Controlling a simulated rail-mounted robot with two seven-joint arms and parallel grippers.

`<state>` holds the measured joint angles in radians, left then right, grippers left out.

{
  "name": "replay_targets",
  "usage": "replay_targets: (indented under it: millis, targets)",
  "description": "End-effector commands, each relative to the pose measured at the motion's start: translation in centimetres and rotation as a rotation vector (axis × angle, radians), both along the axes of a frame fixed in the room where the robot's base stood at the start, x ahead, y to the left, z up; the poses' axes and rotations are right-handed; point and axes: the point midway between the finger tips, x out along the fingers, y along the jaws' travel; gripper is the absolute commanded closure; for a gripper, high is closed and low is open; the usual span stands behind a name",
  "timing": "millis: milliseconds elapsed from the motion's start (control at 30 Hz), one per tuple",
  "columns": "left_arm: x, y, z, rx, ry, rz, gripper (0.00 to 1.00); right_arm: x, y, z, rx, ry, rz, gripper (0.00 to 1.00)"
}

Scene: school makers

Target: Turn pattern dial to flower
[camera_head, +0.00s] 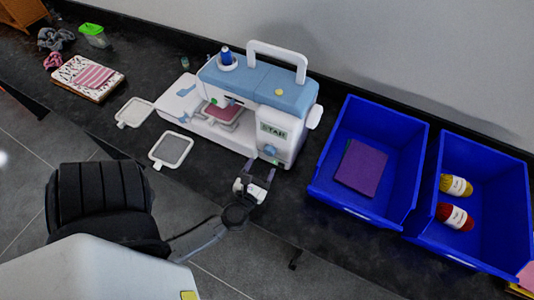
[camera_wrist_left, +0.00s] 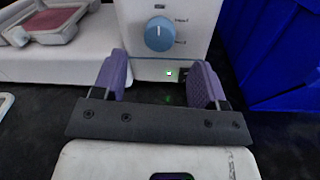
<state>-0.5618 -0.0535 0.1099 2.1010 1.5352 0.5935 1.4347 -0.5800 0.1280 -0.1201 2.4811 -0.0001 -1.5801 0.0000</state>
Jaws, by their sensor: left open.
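The white and light-blue sewing machine (camera_head: 255,85) stands on the dark counter. Its small display (camera_head: 273,131) seems to read "STAR". The blue pattern dial (camera_head: 270,151) is low on the front of the machine's right-hand column. In the left wrist view the dial (camera_wrist_left: 160,33) faces me, with a light mark pointing about upward and two small labels at its right, too blurred to read surely. My left gripper (camera_head: 261,169) is open and empty just in front of the dial. Its purple fingers (camera_wrist_left: 159,78) lie apart, below the dial and not touching it.
A green light (camera_wrist_left: 168,71) glows below the dial. A blue bin (camera_head: 322,190) with purple cloth stands right of the machine, beside another blue bin (camera_head: 440,225) holding yarn. Embroidery hoops (camera_head: 171,150) lie at the left.

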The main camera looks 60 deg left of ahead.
Motion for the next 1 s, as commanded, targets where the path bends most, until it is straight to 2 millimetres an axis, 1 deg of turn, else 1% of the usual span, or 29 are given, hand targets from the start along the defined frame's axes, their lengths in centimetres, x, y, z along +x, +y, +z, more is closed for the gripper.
replay_targets:
  millis: [33, 100, 333, 533, 833, 867, 1000]
  targets:
    - [0.8, 0.6, 0.2, 0.002, -0.002, -0.001, 0.34, 0.0, 0.0, 0.3, 0.000, 0.000, -0.001, 0.57]
    - [1.6, 1.3, 0.2, 0.003, -0.002, 0.000, 0.34, 0.0, 0.0, 0.4, 0.002, 0.000, -0.002, 0.57]
    - [3.4, 3.0, 0.1, 0.002, -0.001, 0.000, 0.34, 0.0, 0.2, 0.7, 0.007, 0.000, -0.005, 0.57]
    - [4.1, 3.5, 0.0, 0.001, 0.001, 0.000, 0.34, 0.0, 0.3, 0.8, 0.011, 0.001, -0.008, 0.57]
    - [4.2, 3.6, 0.0, 0.001, 0.001, 0.000, 0.34, 0.0, 0.3, 0.8, 0.011, 0.002, -0.008, 0.57]
    - [4.1, 3.6, 0.0, 0.001, 0.001, 0.000, 0.36, 0.0, 0.3, 0.8, 0.011, 0.002, -0.008, 0.57]
    - [4.1, 3.6, 0.0, 0.001, 0.001, 0.000, 0.49, 0.0, 0.3, 0.8, 0.009, 0.001, -0.006, 0.57]
